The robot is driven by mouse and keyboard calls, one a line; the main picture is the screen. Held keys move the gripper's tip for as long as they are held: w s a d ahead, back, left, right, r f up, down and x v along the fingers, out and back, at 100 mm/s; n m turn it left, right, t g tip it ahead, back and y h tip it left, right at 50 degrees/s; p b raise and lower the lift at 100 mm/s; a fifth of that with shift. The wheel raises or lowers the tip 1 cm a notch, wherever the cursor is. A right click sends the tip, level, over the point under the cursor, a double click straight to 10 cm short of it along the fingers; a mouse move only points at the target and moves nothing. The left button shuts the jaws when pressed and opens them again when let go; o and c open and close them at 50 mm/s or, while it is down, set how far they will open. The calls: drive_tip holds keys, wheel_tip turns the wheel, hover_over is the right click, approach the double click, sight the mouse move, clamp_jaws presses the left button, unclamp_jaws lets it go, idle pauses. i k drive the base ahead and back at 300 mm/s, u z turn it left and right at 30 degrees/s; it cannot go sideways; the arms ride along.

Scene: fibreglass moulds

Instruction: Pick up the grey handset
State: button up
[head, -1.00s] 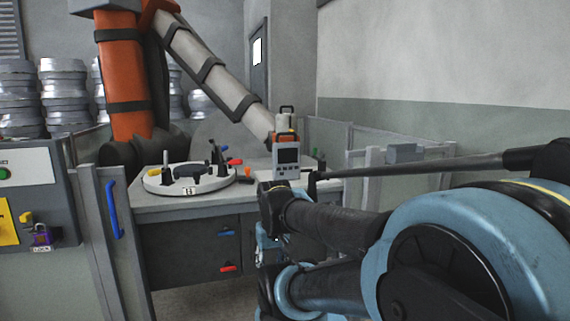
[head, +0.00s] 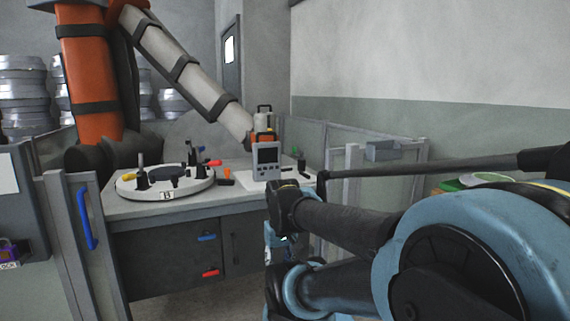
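A grey upright device with a small dark screen (head: 267,160) stands on the grey workbench (head: 190,209), near its back right part. It looks like the grey handset. An orange and white part with a black handle is close behind it, and I cannot tell whether they touch. My blue and black arm fills the lower right of the head view. Its jointed links reach toward the bench's front right. My gripper's fingers do not show.
A round white fixture (head: 128,190) with black clamps sits on the bench's left. An orange and grey extraction arm (head: 180,65) hangs above. Fence panels with a blue handle (head: 86,218) stand at left, and a rail frame (head: 355,190) at right.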

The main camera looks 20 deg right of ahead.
sight(266, 156)
drive_tip(key=z, duration=2.5)
drive_tip(key=k, duration=0.65)
drive_tip(key=u, duration=1.65)
drive_tip(key=i, duration=1)
drive_tip(key=z, duration=0.05)
